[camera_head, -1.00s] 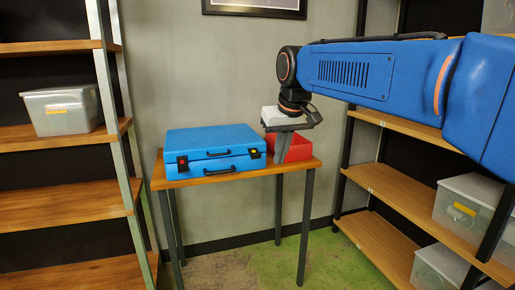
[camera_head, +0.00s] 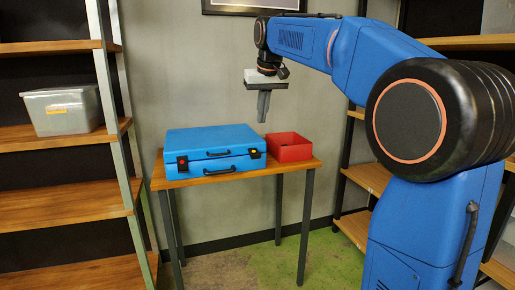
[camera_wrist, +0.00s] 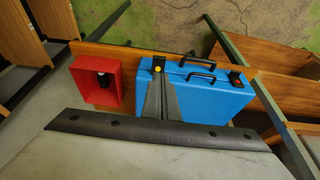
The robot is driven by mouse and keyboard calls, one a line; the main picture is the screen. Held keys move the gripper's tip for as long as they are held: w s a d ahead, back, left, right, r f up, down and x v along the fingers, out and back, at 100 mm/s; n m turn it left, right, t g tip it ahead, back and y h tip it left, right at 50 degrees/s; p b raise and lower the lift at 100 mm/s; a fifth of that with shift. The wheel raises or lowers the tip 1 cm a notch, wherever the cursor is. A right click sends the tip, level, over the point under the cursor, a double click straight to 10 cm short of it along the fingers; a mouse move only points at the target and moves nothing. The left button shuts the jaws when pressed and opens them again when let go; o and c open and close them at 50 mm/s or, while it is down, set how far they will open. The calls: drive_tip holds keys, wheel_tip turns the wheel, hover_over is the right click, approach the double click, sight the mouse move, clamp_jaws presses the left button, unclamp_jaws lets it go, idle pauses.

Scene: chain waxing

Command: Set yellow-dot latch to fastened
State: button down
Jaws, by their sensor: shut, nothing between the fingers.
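A blue case (camera_head: 212,145) lies closed on a small wooden table (camera_head: 300,163). Its yellow-dot latch (camera_head: 254,152) is at the right end of its front side, and a red-dot latch (camera_head: 183,164) is at the left end. The yellow-dot latch also shows in the wrist view (camera_wrist: 158,66), just beyond my fingers. Whether it is fastened is too small to tell. My gripper (camera_head: 263,119) is shut and empty, pointing down above the table near the case's right end. In the wrist view my gripper (camera_wrist: 157,82) overlaps part of the case.
A red open box (camera_head: 289,147) stands on the table right of the case; the wrist view shows a dark object (camera_wrist: 103,79) inside it. Shelves stand left (camera_head: 60,135) and right. A grey bin (camera_head: 60,110) sits on the left shelf. Two black handles are on the case's front.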

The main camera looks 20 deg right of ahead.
sight(257, 154)
drive_tip(key=shift+f, duration=0.1)
drive_tip(key=x, duration=1.4)
drive_tip(key=shift+s, duration=0.1)
idle(0.3)
wheel_tip(257, 154, down, 7)
drive_tip(key=t, duration=0.5)
drive_tip(key=shift+t, duration=0.4)
idle(0.5)
drive_tip(key=shift+r, duration=0.3)
drive_tip(key=shift+r, duration=0.65)
